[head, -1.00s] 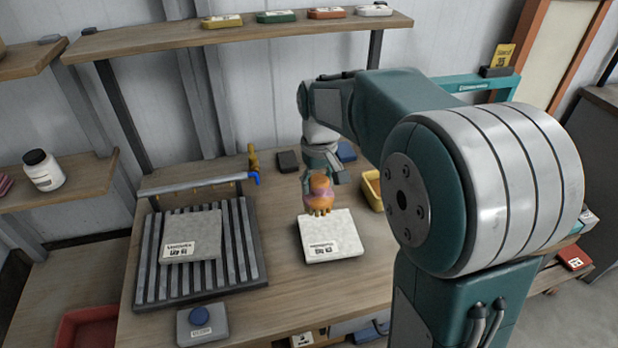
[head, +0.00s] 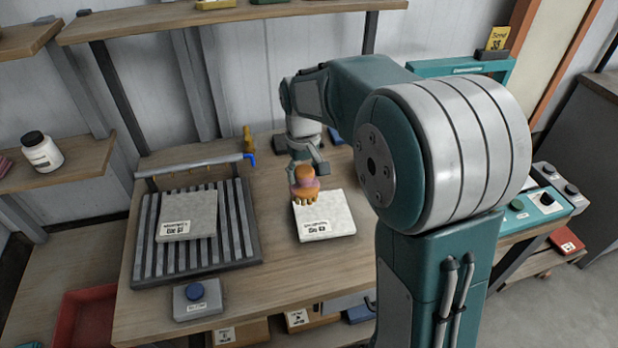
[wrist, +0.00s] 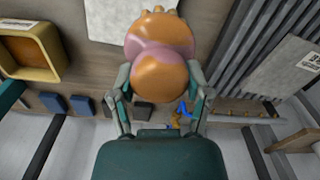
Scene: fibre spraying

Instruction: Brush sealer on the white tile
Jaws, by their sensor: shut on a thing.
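The white tile (head: 328,217) lies flat on the wooden bench in the head view, with a label on its front edge. A second pale tile (head: 188,218) lies on the slatted rack to its left. My gripper (head: 304,172) is shut on an orange brush (head: 305,182) with a pinkish band, its bristles pointing down. The bristles are at the tile's back left corner; I cannot tell whether they touch. In the wrist view the brush (wrist: 160,55) sits between my fingers and covers part of the white tile (wrist: 105,18).
A pipe with a blue tap (head: 195,167) runs behind the slatted rack (head: 150,255). A blue-buttoned box (head: 197,298) is at the bench front. A yellow tray (wrist: 25,48) shows in the wrist view. My arm blocks the bench's right side in the head view.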

